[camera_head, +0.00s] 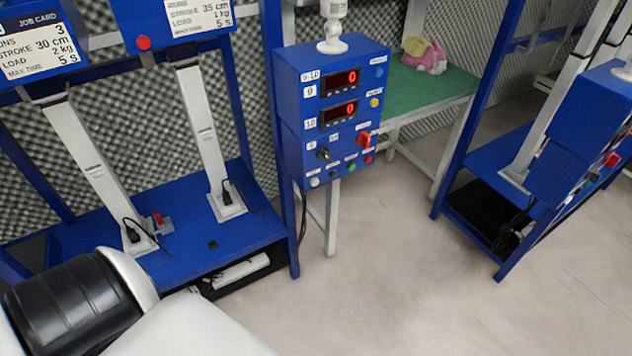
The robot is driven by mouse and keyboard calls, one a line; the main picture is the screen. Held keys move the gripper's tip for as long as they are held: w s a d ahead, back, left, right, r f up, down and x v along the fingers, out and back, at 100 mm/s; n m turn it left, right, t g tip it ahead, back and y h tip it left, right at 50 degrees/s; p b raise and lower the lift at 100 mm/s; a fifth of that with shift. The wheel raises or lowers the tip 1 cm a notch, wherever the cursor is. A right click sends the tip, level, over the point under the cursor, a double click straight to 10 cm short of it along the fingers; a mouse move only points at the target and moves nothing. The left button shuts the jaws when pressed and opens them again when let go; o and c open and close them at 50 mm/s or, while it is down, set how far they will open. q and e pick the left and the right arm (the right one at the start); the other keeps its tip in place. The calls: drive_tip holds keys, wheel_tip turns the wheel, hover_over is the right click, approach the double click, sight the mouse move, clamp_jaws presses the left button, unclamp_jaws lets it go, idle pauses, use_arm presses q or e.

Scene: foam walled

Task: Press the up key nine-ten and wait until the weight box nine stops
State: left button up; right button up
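A blue control box (336,110) labelled 9-10 stands on the rig's post at the middle. Its displays nine (341,81) and ten (339,114) both read 0. Below are a black selector switch (323,154), a red knob (363,140) and a row of small buttons, including a green button (351,167) and a red button (368,159). Their labels are too small to read, so I cannot tell the up key. Two blue boxes with job cards, the left (40,45) and the right (176,22), sit above white actuators; no box number is readable. Neither gripper is in view.
White actuators (95,170) and (205,140) stand on a blue base (190,240). My black and white arm link fills the lower left. A green-topped table (420,92) with a pink and yellow cloth (425,55) is behind. Another blue rig (550,150) stands right. Floor between is clear.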

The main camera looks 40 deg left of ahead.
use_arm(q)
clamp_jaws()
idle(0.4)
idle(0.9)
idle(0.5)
